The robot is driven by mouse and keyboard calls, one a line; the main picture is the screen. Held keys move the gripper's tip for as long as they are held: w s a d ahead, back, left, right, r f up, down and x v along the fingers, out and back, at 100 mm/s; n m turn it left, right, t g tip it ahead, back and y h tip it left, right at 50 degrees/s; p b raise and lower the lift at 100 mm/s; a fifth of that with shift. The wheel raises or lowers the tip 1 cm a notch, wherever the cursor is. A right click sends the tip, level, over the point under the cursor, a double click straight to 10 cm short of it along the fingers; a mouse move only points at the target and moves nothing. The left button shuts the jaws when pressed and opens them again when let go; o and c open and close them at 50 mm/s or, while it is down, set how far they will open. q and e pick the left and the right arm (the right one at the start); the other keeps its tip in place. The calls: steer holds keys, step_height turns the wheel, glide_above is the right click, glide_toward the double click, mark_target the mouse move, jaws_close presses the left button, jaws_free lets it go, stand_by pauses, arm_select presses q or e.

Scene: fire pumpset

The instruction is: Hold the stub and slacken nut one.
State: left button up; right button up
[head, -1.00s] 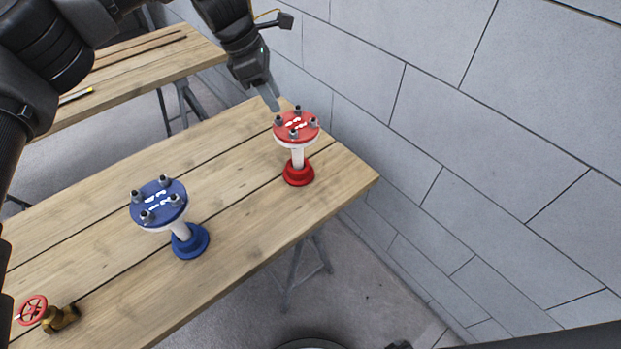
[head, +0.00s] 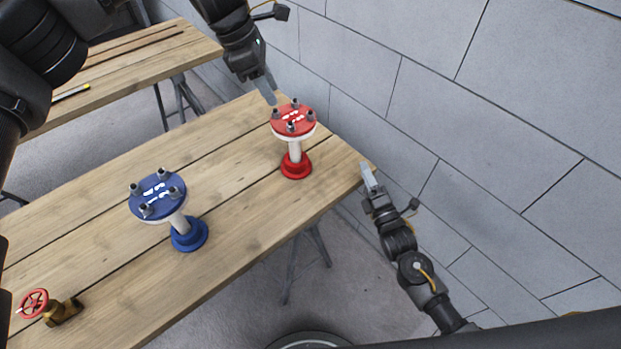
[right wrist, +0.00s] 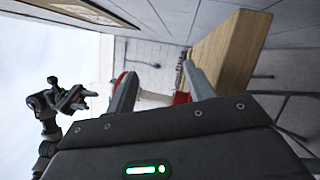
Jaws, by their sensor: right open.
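The red stub (head: 295,150) stands upright on the near bench, with a red top flange, white pipe and red base. Several grey nuts sit on its flange (head: 293,119); I cannot tell which is nut one. A similar blue stub (head: 181,221) stands to its left. My left gripper (head: 269,97) is just behind and left of the red flange, apart from it; its jaw opening is unclear. My right gripper (head: 367,178) is open and empty by the bench's right corner. In the right wrist view, the red stub's white pipe (right wrist: 155,97) shows between its fingers, farther off.
The wooden bench (head: 130,290) carries a brass valve (head: 62,312) with a red handwheel at its left front. A second bench (head: 130,75) stands behind. A grey block wall (head: 450,110) runs close along the right. The bench between the stubs is clear.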

mark_target(297, 154)
steer(key=a+n, duration=0.2)
steer(key=a, duration=0.1)
steer(key=a+r+n+g, duration=0.1)
steer(key=a+n, duration=0.2)
steer(key=w+a+n, duration=0.1)
steer(key=a+n, duration=0.1)
steer(key=a, duration=0.1)
steer(key=shift+a+r+n, duration=0.15)
steer(key=shift+n, duration=0.15)
steer(key=a+n, duration=0.2)
steer(key=s+a+n+g, duration=0.1)
steer(key=a+n, duration=0.1)
steer(key=n, duration=0.1)
steer(key=shift+s+a+r+g, duration=0.15)
steer(key=shift+s+a+g, duration=0.05)
steer(key=shift+a+g, duration=0.1)
steer(key=shift+s+a+n, duration=0.35)
steer(key=shift+a+n, duration=0.35)
steer(key=shift+n, duration=0.3)
steer(key=x, duration=1)
steer(key=shift+w+a+f, duration=0.1)
steer(key=shift+w+f, duration=0.2)
steer(key=shift+w, duration=0.1)
jaws_close()
